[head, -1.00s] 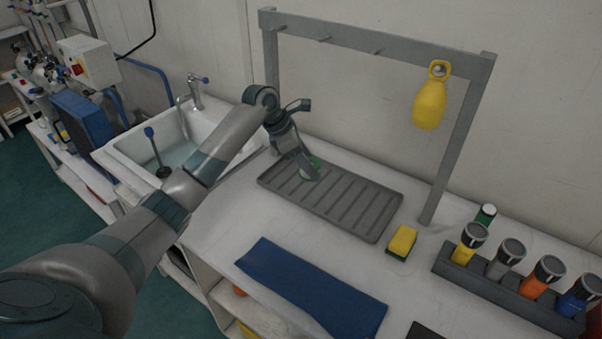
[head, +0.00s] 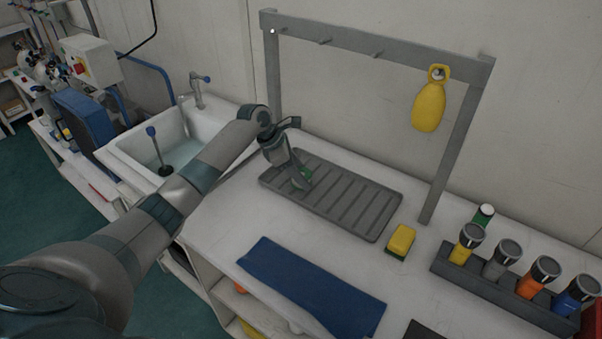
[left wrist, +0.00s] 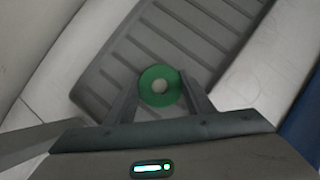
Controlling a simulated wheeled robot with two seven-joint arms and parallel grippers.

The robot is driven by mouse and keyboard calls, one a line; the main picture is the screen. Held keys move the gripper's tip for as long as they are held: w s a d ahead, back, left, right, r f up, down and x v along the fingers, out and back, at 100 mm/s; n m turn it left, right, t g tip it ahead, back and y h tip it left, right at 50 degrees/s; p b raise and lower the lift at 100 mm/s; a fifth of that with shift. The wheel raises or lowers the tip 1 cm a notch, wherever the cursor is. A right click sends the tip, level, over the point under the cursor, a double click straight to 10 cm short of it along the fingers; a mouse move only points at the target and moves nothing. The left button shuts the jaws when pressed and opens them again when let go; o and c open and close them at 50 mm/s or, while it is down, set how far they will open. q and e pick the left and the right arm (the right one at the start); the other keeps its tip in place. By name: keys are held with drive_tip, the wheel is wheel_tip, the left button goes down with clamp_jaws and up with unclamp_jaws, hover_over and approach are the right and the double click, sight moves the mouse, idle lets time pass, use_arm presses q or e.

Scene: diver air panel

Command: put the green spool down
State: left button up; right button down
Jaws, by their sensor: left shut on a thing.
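The green spool (head: 304,176) is at the left end of the grey ribbed drain tray (head: 352,213), partly hidden by my left gripper (head: 303,183) in the head view. The left gripper is shut on the spool. The tray (left wrist: 190,38) lies beneath it; I cannot tell whether the spool touches the tray. My right gripper is not in view.
A sink (head: 150,150) is left of the tray. A yellow sponge (head: 401,241), a blue cloth (head: 310,288) and a holder (head: 492,288) with several capped flashlight-like cylinders are in front and to the right. A grey rack (head: 375,42) with a hanging yellow bottle (head: 430,102) stands behind.

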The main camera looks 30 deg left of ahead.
use_arm(q)
drive_tip(key=shift+f, duration=0.2)
drive_tip(key=o, duration=1.1)
drive_tip(key=shift+f, duration=0.1)
drive_tip(key=shift+c, duration=0.2)
drive_tip(key=shift+s+a+r, duration=0.15)
drive_tip(key=shift+r, duration=0.35)
drive_tip(key=b+v, duration=0.2)
drive_tip(key=v, duration=0.9)
drive_tip(key=shift+s, duration=0.15)
